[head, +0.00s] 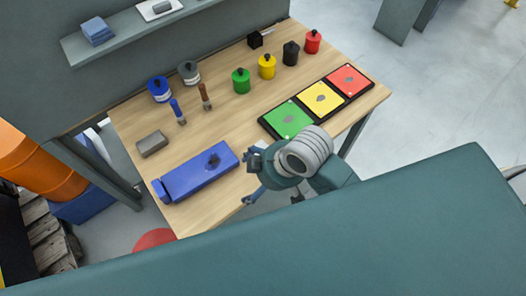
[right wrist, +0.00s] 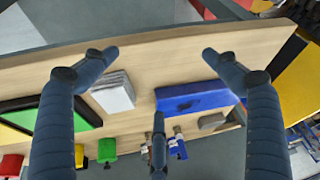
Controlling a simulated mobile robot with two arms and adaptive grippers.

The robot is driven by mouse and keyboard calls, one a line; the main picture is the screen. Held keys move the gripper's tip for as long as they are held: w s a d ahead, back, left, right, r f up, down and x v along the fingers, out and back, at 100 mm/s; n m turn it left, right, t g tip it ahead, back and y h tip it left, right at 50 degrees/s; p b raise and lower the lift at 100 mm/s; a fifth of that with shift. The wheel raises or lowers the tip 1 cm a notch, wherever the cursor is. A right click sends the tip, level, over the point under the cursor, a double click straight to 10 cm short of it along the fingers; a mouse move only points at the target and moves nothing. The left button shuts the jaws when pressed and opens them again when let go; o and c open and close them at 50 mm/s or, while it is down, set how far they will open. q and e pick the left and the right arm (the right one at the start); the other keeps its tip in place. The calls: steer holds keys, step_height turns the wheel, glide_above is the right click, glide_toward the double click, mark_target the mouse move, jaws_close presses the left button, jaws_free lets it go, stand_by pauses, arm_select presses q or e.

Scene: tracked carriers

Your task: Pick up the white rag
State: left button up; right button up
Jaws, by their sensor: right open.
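A folded white rag (right wrist: 113,92) lies flat on the wooden table in the right wrist view, between the green panel and the blue box. My right gripper (head: 252,180) is over the front of the table, beside the blue box's right end. In the right wrist view its fingers (right wrist: 160,62) are spread wide and hold nothing. The rag shows just inside the left finger; I cannot tell the height gap. My left gripper is not in view.
The blue box (head: 196,175) lies left of my right gripper, with a grey block (head: 152,143) beyond. Green (head: 288,121), yellow (head: 322,98) and red (head: 349,79) panels lie right.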

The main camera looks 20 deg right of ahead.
steer(key=w+a+r+n, duration=0.1)
steer(key=n, duration=0.1)
steer(key=w+a+r+n, duration=0.1)
steer(key=a, duration=0.1)
steer(key=shift+w+n+g, duration=0.3)
steer(key=shift+n, duration=0.1)
steer(key=w+d+r+n+g+h, duration=0.3)
steer(key=w+d+r+n, duration=0.35)
steer(key=n, duration=0.35)
steer(key=f, duration=0.1)
steer(key=f+p, duration=0.1)
steer(key=f, duration=0.3)
steer(key=shift+s+d+f, duration=0.15)
steer(key=shift+d, duration=0.2)
step_height(320, 180, down, 5)
steer(key=shift+r+p, duration=0.1)
steer(key=shift+p, duration=1.05)
steer(key=shift+f, duration=0.35)
steer(key=c, duration=1.4)
